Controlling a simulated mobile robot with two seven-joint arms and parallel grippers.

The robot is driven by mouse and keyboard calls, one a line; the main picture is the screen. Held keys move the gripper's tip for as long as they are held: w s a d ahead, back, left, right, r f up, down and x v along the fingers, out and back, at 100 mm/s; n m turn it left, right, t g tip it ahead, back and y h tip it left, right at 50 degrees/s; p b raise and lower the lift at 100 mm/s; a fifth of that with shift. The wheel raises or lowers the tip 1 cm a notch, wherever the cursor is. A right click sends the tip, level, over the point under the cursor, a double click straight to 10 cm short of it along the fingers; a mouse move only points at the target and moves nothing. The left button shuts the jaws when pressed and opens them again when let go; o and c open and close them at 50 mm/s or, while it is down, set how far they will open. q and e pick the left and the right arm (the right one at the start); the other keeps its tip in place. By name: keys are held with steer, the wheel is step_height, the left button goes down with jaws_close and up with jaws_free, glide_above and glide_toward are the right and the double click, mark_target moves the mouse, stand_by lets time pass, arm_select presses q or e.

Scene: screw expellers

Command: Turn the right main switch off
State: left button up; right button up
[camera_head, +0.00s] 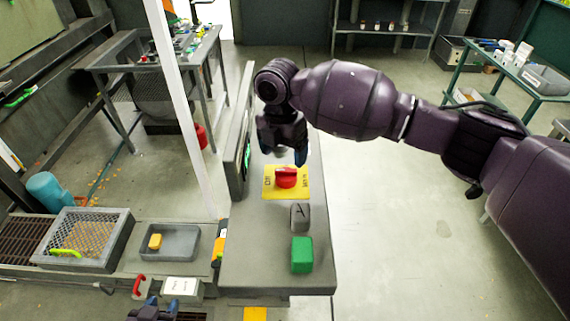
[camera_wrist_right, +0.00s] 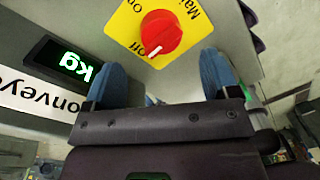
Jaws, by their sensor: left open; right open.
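The right main switch is a red knob (camera_head: 286,177) on a yellow plate (camera_head: 270,191), on the grey console top. In the right wrist view the knob (camera_wrist_right: 163,32) carries a white mark on its lower edge, near the printed "off" lettering. My right gripper (camera_head: 283,152) is over the console, just beyond the knob. In the wrist view its blue fingers (camera_wrist_right: 161,72) are apart with nothing between them, and the knob lies ahead of the gap. My left gripper (camera_head: 161,303) shows partly at the bottom edge, open, away from the switch.
A grey button block marked A (camera_head: 300,216) and a green block (camera_head: 302,255) stand on the console nearer me. A lit kg display (camera_wrist_right: 72,63) is beside the gripper. A grey tray (camera_head: 184,256) with a yellow piece and a mesh-covered box (camera_head: 119,222) are at left. Floor at right is clear.

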steer(key=shift+w+a+r, duration=0.1)
steer(key=shift+a+r, duration=0.05)
steer(key=shift+r, duration=2.15)
